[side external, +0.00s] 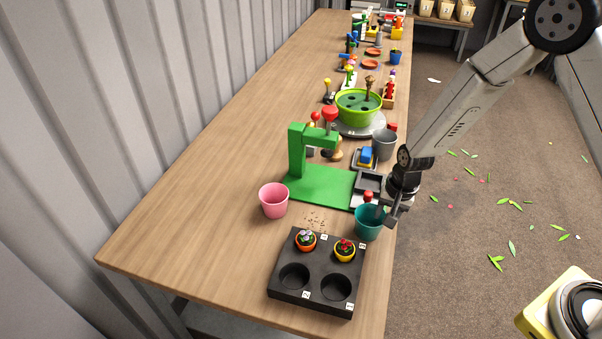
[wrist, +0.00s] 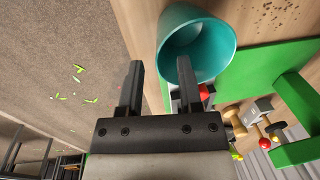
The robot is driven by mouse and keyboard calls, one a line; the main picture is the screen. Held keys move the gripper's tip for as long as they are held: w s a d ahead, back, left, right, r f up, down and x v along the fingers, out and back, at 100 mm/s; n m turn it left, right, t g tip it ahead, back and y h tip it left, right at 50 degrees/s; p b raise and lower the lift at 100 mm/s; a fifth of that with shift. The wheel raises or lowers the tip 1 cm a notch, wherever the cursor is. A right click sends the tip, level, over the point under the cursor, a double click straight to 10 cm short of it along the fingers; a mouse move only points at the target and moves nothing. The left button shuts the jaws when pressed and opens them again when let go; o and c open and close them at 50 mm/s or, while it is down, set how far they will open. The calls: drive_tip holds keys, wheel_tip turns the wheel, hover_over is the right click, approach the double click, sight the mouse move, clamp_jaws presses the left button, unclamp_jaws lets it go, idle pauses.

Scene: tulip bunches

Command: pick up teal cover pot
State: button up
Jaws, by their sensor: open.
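The teal cover pot (side external: 369,223) stands upright on the wooden table near its right edge, beside the green stand and the black tray. It also shows in the wrist view (wrist: 212,50), with its open mouth towards the camera. My gripper (side external: 391,212) is at the pot's right side in the side view. In the wrist view my gripper (wrist: 158,80) is open and empty between its fingers. One finger overlaps the pot's rim and mouth in the picture; the other is outside the pot, over the floor. I cannot tell whether a finger touches the pot.
A black tray (side external: 319,269) holds two small potted plants in front of the pot. A pink pot (side external: 273,201) stands to the left. A green stand (side external: 316,186) and a grey pot (side external: 384,144) are behind. The table's right edge is close, with floor beyond.

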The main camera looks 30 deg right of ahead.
sight(381, 227)
drive_tip(key=shift+f, duration=0.25)
drive_tip(key=shift+w+a+f, duration=0.15)
drive_tip(key=shift+f, duration=1.1)
drive_tip(key=shift+w+a+f, duration=0.1)
drive_tip(key=shift+f, duration=1.1)
clamp_jaws()
